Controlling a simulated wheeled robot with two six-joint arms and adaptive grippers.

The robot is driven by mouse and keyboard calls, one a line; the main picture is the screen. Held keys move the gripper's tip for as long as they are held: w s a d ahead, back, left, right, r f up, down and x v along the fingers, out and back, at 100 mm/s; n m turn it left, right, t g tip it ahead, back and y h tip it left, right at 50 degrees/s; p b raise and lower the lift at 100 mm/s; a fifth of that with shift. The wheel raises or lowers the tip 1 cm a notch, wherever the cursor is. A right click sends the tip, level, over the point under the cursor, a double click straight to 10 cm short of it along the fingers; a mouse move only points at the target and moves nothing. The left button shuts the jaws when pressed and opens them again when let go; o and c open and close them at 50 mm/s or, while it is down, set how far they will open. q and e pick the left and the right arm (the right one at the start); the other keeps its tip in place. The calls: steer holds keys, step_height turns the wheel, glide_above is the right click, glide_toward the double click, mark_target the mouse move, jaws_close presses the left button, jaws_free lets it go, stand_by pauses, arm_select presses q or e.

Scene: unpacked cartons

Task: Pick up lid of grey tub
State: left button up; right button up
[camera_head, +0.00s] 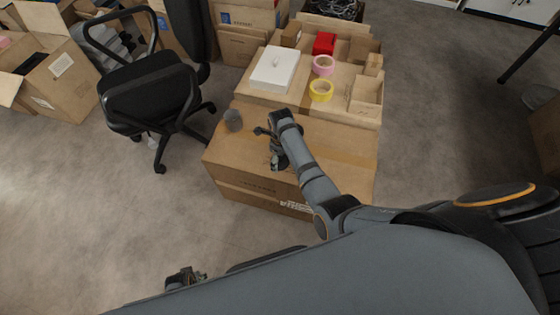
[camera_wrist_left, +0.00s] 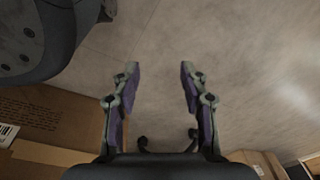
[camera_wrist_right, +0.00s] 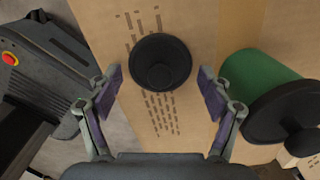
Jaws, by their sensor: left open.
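A grey tub-like cylinder (camera_head: 233,120) stands on the large closed carton. My right gripper (camera_head: 277,158) is over the same carton, to the right of that cylinder. In the right wrist view a round black lid (camera_wrist_right: 160,62) with a knob lies between the spread fingers of my right gripper (camera_wrist_right: 160,80), with a gap on each side. What is under this lid is hidden. A green tub (camera_wrist_right: 258,75) with a black knobbed lid (camera_wrist_right: 285,112) is to its right. My left gripper (camera_head: 185,278) is open and empty over the floor; it also shows in the left wrist view (camera_wrist_left: 160,75).
The large carton (camera_head: 235,185) is below my right arm. Behind it, an open carton area holds a white box (camera_head: 275,68), pink tape (camera_head: 323,65), yellow tape (camera_head: 321,90) and a red item (camera_head: 324,43). A black office chair (camera_head: 150,90) stands left.

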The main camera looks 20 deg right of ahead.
steer(key=shift+s, duration=0.1)
steer(key=c, duration=0.5)
steer(key=shift+c, duration=0.5)
steer(key=shift+s, duration=0.1)
